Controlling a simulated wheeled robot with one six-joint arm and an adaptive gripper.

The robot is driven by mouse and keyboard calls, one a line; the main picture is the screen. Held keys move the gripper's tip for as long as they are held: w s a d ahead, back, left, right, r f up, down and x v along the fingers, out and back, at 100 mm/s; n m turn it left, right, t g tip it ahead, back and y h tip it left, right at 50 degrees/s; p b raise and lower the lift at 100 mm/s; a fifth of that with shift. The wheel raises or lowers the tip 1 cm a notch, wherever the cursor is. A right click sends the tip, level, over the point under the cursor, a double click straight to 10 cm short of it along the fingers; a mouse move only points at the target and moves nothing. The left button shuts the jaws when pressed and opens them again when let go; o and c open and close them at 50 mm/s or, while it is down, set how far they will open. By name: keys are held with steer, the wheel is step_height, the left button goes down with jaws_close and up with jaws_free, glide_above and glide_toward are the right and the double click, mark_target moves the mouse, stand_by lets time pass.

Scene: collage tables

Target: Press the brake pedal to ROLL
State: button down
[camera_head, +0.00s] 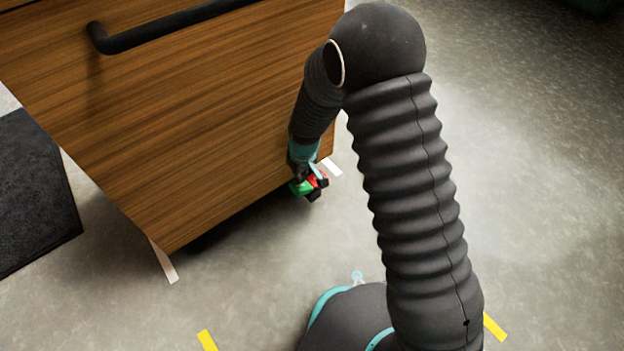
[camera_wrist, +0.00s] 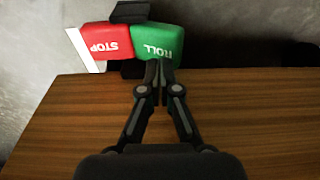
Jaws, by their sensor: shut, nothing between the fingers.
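The brake pedal has a green ROLL half (camera_wrist: 158,44) and a red STOP half (camera_wrist: 106,42), side by side at the top of the wrist view. In the head view the green part (camera_head: 301,188) and the red part (camera_head: 318,180) show low at the right corner of the wooden cart. My gripper (camera_wrist: 159,66) is shut and empty, its fingertips at the lower edge of the ROLL half. I cannot tell whether they touch it. In the head view my gripper (camera_head: 304,172) points down at the pedal and partly hides it.
The wooden cart (camera_head: 190,110) with a black bar handle (camera_head: 170,28) stands at the left, close beside my arm. A dark mat (camera_head: 35,190) lies at the far left. White and yellow tape (camera_head: 207,340) marks the floor. Open floor lies to the right.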

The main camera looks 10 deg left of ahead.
mark_target(301, 186)
steer(key=shift+f, duration=1.7)
stand_by(1.3)
steer(key=shift+r+p, duration=1.9)
steer(key=shift+r, duration=1.6)
